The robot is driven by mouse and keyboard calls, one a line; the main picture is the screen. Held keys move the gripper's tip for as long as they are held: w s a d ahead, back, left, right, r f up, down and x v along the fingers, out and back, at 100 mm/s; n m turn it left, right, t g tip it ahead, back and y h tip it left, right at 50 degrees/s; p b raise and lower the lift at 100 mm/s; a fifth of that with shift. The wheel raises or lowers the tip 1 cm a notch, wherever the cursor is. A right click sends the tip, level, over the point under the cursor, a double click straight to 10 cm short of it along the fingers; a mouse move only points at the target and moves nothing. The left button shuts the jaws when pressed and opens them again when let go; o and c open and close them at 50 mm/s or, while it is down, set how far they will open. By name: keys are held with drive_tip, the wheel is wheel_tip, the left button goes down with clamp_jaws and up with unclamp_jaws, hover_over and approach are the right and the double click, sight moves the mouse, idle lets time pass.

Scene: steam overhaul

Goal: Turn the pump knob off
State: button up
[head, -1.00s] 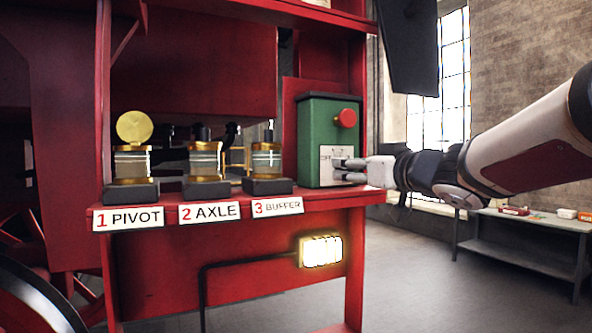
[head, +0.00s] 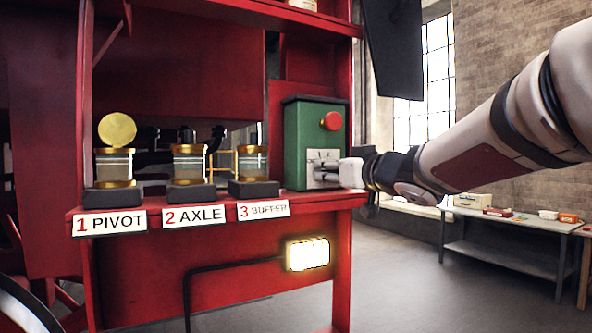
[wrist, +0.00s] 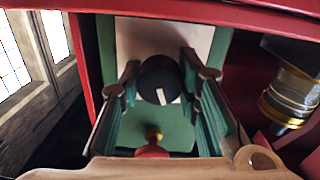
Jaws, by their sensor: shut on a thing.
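The green pump box (head: 302,125) stands on the right end of the red shelf, with a red mushroom button (head: 331,121) high on its front. A pale plate (head: 318,155) is lower on that front. In the wrist view the black round pump knob (wrist: 158,74), with a white pointer mark, sits between my two fingers. The mark points down and slightly right in that picture. My gripper (head: 328,170) is at the plate, shut on the knob (wrist: 163,80). In the head view my fingers hide the knob.
Glass oil cups with brass fittings stand left of the box, above the labels PIVOT (head: 110,223), AXLE (head: 196,216) and BUFFER (head: 264,209). A lit lamp (head: 307,254) is below the shelf. A bench (head: 505,228) stands at right, with open floor before it.

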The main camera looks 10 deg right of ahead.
drive_tip(key=shift+n, duration=0.3)
drive_tip(key=n, duration=0.3)
drive_tip(key=shift+n+b, duration=0.35)
drive_tip(key=shift+n, duration=1.85)
drive_tip(key=o, duration=1.2)
drive_tip(key=v, duration=1.2)
drive_tip(key=shift+f, duration=0.1)
